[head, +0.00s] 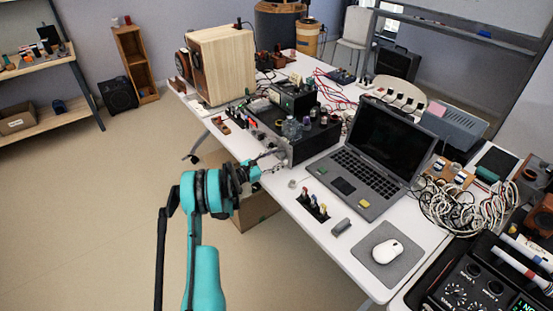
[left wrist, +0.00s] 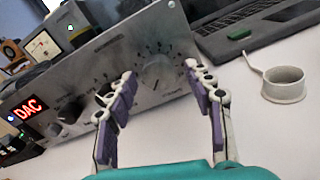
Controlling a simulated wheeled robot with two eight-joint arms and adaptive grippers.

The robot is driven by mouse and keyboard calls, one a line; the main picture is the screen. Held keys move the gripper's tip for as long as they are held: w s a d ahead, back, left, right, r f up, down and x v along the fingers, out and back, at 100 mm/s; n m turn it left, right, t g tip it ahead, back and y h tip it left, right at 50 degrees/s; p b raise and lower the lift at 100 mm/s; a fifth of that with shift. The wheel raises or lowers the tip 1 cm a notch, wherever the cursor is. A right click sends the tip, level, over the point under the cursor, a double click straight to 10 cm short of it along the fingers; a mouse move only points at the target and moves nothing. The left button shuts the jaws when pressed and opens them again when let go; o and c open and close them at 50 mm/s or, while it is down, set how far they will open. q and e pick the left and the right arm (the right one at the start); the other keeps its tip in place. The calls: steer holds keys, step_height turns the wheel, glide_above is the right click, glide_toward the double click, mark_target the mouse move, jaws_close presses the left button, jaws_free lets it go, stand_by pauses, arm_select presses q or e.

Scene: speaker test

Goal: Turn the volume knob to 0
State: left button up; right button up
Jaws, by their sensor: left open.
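A silver-fronted audio unit (left wrist: 125,55) fills the upper left of the left wrist view. A large round knob (left wrist: 157,73) with dial marks around it sits on its right part; I cannot read its setting. A second dial (left wrist: 105,88) is partly hidden behind the left finger. In the head view the dark unit (head: 318,137) stands on the table, its front mostly turned away. My left gripper (left wrist: 160,75) is open and empty, its fingertips to either side of the large knob in the picture, apparently short of it. In the head view the gripper (head: 268,160) is by the unit's front.
A red DAC display (left wrist: 28,108) and small knobs are at the panel's left. A metal ring-shaped cup (left wrist: 283,85) lies on the table. The laptop (head: 370,155) is right of the unit; a wooden speaker (head: 222,65) stands behind. Bare table lies before the panel.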

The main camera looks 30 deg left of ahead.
arm_select(q)
steer(key=v, duration=1.2)
steer(key=shift+d, duration=0.1)
steer(key=d+r+m, duration=0.1)
steer(key=w+d+r+g, duration=0.1)
steer(key=d, duration=0.1)
steer(key=w+d+r+m, duration=0.1)
steer(key=d, duration=0.1)
steer(key=shift+w+r+m+g, duration=0.1)
steer(key=shift+r+m+g, duration=0.2)
steer(key=shift+g, duration=0.1)
steer(key=s+d+r+m+g+y, duration=0.1)
steer(key=s+d+r+m+g, duration=0.2)
steer(key=d, duration=0.4)
steer(key=s+d+r+m+g+y, duration=0.1)
steer(key=s+d+r+m, duration=0.3)
steer(key=d, duration=0.3)
steer(key=s+d+r+m+g, duration=0.2)
steer(key=d+r+m, duration=0.1)
steer(key=d+m, duration=0.4)
steer(key=s+d+m+y, duration=0.2)
steer(key=s+m, duration=0.4)
steer(key=s, duration=0.4)
steer(key=s+d+m+g+y, duration=0.1)
steer(key=s+d+m+y, duration=0.2)
steer(key=s+m, duration=0.3)
steer(key=s+d+f, duration=0.1)
steer(key=s, duration=0.3)
steer(key=shift+s+g, duration=0.3)
